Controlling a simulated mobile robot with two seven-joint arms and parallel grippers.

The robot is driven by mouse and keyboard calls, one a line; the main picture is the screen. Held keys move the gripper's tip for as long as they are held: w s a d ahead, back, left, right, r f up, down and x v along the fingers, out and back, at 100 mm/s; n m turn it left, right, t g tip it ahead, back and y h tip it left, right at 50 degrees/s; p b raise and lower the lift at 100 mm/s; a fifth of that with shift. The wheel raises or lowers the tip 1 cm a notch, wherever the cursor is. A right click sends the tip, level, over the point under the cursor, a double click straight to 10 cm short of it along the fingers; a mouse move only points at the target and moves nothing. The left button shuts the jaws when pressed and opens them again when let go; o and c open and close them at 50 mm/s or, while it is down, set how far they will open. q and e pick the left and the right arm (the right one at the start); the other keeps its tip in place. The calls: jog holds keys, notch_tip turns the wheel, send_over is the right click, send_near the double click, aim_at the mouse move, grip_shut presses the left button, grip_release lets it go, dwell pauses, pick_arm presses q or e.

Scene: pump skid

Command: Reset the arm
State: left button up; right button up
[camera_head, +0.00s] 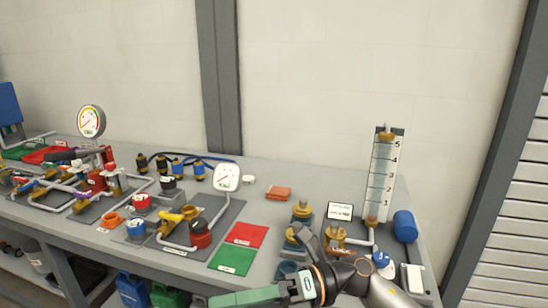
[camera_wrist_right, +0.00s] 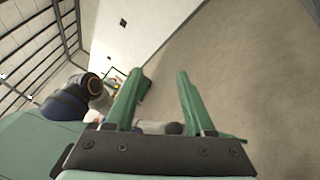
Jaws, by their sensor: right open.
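My right gripper (camera_wrist_right: 159,78) shows in the right wrist view with its two green fingers spread apart. In the head view my right arm (camera_head: 345,280) reaches in at the bottom right, over the front edge of the bench, with a green section (camera_head: 248,297) pointing left. Its fingertips cannot be made out there. My left gripper is in neither view.
The grey bench (camera_head: 275,215) carries a sight gauge (camera_head: 382,175), a blue cylinder (camera_head: 405,226), brass valves (camera_head: 302,211), red (camera_head: 246,235) and green (camera_head: 231,261) mats, a white-faced gauge (camera_head: 227,178) and several pipe assemblies. A wall and post (camera_head: 219,80) stand behind.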

jog(key=w+d+f+m+t+y+p, duration=0.1)
jog(key=w+d+m+t, duration=0.2)
jog(key=m+t, duration=0.6)
jog(key=w+d+m+t+y+p, duration=0.1)
jog(key=w+d+m+t, duration=0.15)
jog(key=m+t, duration=0.65)
jog(key=d+f+m+t+h+p, duration=0.1)
jog(key=d+f+m+t+h, duration=0.1)
jog(key=d+f+m+h, duration=0.45)
jog(key=d+f+m+t+h+p, duration=0.15)
jog(key=f+m+h, duration=0.3)
jog(key=m, duration=0.45)
jog(key=s+d+f+m+g+h, duration=0.3)
jog(key=s+d+f+m, duration=0.2)
jog(key=s+f, duration=0.3)
jog(key=s+d+f+m+g+h, duration=0.3)
jog(key=s+f, duration=0.5)
jog(key=f, duration=0.4)
jog(key=shift+s+d+m+g+h+p, duration=0.35)
jog(key=shift+d+m+g, duration=0.4)
jog(key=shift+d+m, duration=0.3)
